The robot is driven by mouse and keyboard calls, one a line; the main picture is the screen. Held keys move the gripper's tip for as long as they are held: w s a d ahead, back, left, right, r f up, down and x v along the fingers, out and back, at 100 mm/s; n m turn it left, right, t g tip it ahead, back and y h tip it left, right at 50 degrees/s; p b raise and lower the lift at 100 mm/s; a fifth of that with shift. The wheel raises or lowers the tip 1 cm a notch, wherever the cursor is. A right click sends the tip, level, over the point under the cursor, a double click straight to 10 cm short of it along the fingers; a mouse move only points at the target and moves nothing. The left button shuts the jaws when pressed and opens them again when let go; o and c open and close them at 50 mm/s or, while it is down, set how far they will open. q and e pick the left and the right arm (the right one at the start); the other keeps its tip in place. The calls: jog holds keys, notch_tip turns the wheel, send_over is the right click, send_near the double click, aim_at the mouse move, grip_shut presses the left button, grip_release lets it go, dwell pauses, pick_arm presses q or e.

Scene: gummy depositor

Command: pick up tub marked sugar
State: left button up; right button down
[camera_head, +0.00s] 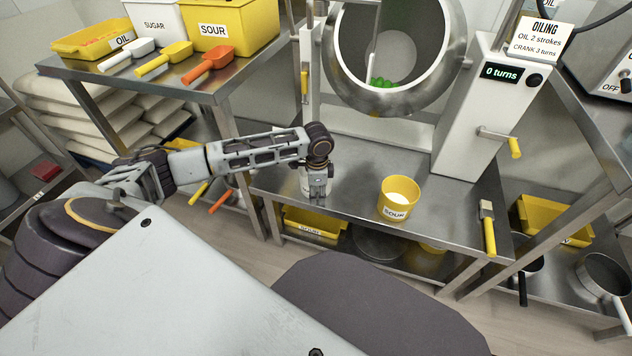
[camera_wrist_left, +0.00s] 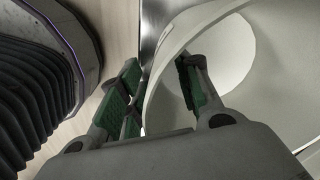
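A white tub (camera_head: 305,187) stands at the left front part of the steel bench, mostly hidden behind my left gripper; I cannot read a label on it. My left gripper (camera_head: 318,194) points down at this tub. In the left wrist view, the white tub (camera_wrist_left: 245,120) fills the right side, with a round white area inside. The left gripper (camera_wrist_left: 160,92) has its fingers apart, one outside the tub wall and one over its inside, with the rim between them. A gap shows beside the wall, so the gripper looks open. My right gripper is in no view.
A yellow tub marked SOUR (camera_head: 398,199) stands to the right on the bench (camera_head: 350,190). A brush (camera_head: 488,228) lies near the bench's right edge. The drum (camera_head: 390,60) and crank box (camera_head: 484,110) are behind. A white SUGAR bin (camera_head: 157,25) and scoops stand on the left table.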

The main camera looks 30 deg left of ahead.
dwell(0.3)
pick_arm(q)
grip_shut()
jog(key=shift+r, duration=0.15)
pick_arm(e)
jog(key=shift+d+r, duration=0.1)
